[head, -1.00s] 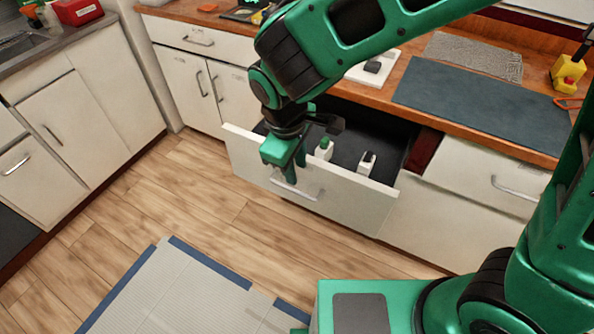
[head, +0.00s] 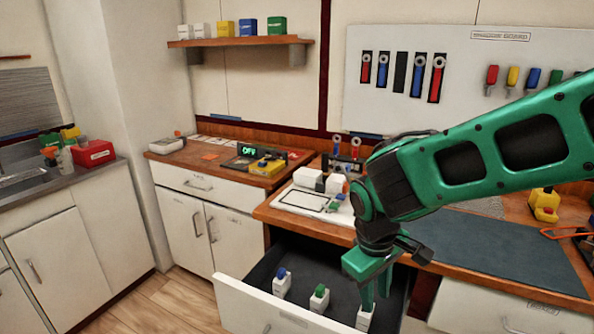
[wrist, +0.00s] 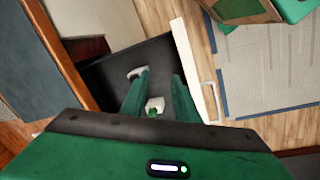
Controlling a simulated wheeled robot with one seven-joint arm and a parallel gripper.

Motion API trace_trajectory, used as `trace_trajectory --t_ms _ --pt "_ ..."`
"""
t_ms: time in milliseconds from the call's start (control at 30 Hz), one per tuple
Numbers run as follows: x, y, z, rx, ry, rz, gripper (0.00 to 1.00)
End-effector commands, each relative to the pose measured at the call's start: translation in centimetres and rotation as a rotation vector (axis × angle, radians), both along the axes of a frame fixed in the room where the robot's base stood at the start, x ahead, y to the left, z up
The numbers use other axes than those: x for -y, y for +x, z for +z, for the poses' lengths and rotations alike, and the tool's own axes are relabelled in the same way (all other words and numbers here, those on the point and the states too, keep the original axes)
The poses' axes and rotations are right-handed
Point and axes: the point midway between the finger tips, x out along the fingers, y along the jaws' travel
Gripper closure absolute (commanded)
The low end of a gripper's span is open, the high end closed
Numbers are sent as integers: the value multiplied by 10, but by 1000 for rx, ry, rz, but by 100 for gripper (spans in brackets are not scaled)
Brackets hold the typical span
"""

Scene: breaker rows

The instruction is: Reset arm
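My gripper (head: 376,306) points down over the open drawer (head: 262,306). In the wrist view its two green fingers (wrist: 160,100) stand apart, with nothing held between them. Three small white blocks are in the drawer: one with a blue top (head: 281,284), one with a green top (head: 319,299), and one at the right (head: 364,319) whose top is hidden by my fingers. The wrist view shows the green-topped block (wrist: 155,105) low in the gap between the fingers and another white block (wrist: 136,73) beyond the left finger.
The wooden counter (head: 270,212) lies behind the drawer, with a white tray (head: 297,200) and a dark mat (head: 500,250). A box with a green "OFF" display (head: 254,152) stands further back. A wall panel (head: 400,40) carries red and blue breakers. Floor at the left is clear.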

Motion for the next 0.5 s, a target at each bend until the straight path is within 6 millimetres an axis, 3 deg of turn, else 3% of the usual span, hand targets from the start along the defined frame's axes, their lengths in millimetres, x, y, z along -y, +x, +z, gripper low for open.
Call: trace_trajectory --t_ms 33,200,400,500 --pt "32 -3 8 4 7 -96 72" --pt "122 -32 26 -2 38 -401 72" --pt "200 -91 38 -11 98 -751 72" --pt "224 -123 40 -14 132 -905 72"
